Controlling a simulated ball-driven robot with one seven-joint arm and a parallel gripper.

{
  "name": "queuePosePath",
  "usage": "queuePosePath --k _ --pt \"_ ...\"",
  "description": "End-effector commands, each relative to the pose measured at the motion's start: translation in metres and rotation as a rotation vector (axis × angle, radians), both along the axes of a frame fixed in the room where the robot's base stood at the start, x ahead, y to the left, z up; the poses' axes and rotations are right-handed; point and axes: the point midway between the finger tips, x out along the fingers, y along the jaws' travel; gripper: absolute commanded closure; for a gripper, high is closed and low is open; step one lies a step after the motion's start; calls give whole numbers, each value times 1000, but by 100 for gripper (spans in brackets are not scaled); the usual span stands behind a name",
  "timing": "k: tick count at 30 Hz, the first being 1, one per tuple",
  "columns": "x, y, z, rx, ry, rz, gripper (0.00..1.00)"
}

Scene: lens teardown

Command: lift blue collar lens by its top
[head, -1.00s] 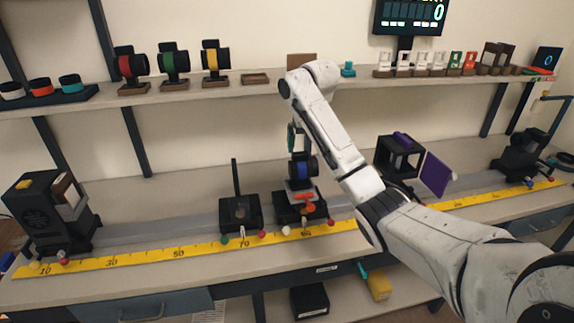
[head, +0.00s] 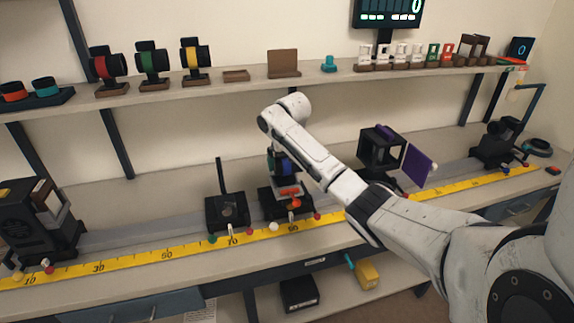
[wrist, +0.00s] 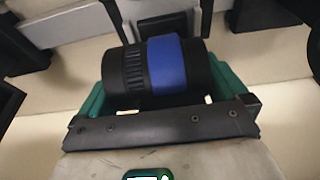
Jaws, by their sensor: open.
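The blue collar lens (head: 284,163) is a black barrel with a blue band, sitting on an orange-marked carriage (head: 288,200) on the bench rail. In the wrist view the lens (wrist: 167,65) lies crosswise, with its ribbed black part left of the blue band. My gripper (wrist: 165,88) is open, with green finger parts showing at both ends of the barrel. In the head view my gripper (head: 280,150) is right over the lens and partly hidden by my arm. I cannot tell whether the fingers touch the lens.
An empty carriage with a post (head: 226,208) stands just left. A black frame with a purple panel (head: 381,152) stands right. A yellow ruler (head: 150,256) runs along the front. The shelf (head: 200,86) behind holds other collared lenses.

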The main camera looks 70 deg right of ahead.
Motion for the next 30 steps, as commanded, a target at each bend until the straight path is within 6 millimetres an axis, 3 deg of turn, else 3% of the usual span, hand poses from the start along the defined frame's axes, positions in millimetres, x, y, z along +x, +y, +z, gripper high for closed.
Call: queuePosePath --k 7,23,30 --pt "0 0 -1 0 0 0 1" --pt "0 0 -1 -1 -1 0 52" --pt "1 -1 1 -2 -2 0 52"
